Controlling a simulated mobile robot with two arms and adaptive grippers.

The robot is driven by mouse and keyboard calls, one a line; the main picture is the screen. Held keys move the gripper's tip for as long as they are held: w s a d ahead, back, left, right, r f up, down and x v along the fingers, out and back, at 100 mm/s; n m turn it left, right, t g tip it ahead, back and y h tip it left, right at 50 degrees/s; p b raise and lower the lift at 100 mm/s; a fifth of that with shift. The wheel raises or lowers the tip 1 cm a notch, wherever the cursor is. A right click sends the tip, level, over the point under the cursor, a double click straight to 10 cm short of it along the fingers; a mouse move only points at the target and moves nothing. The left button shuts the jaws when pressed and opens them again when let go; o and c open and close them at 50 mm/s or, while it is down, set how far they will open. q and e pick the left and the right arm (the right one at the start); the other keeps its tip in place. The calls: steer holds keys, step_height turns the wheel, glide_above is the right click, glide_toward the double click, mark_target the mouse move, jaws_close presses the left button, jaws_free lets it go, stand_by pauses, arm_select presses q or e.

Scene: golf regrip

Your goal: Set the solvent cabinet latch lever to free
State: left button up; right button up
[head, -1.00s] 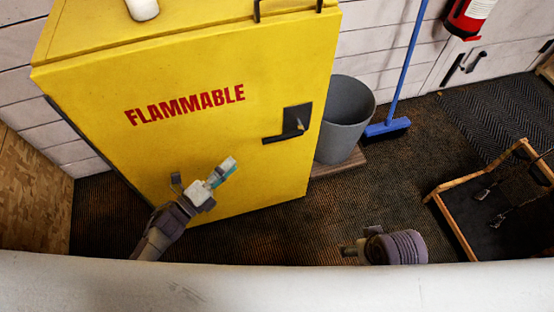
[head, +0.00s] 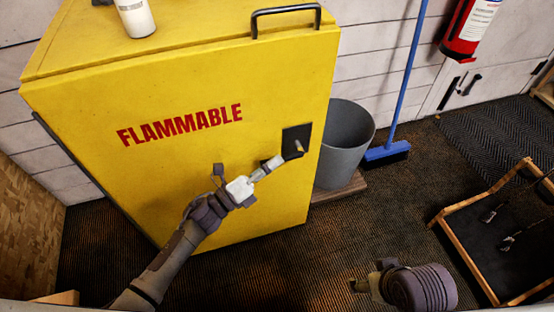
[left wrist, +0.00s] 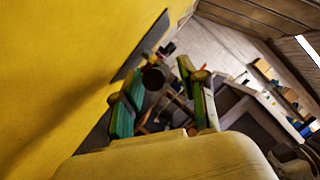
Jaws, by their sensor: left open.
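The yellow cabinet (head: 170,180) marked FLAMMABLE stands with its door facing me. Its latch has a dark plate (head: 291,133) near the door's right edge. The latch lever (head: 293,155) is mostly hidden behind my left gripper (head: 274,163), so its exact angle is unclear. In the left wrist view my left gripper (left wrist: 163,103) is open, with its two green-padded fingers apart. A dark rounded end, probably the lever's, shows between and beyond the fingertips; contact cannot be told. My right gripper (head: 365,285) is low, away from the cabinet, and its jaws are unclear.
A grey bin (head: 345,145) stands right of the cabinet, beside a blue broom (head: 388,150). A white bottle (head: 136,18) is on the cabinet top. A wood-framed tray (head: 490,245) is at the right. Floor in front of the cabinet is free.

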arm_select(q)
steer(key=shift+x, duration=0.85)
steer(key=shift+c, duration=0.3)
jaws_close()
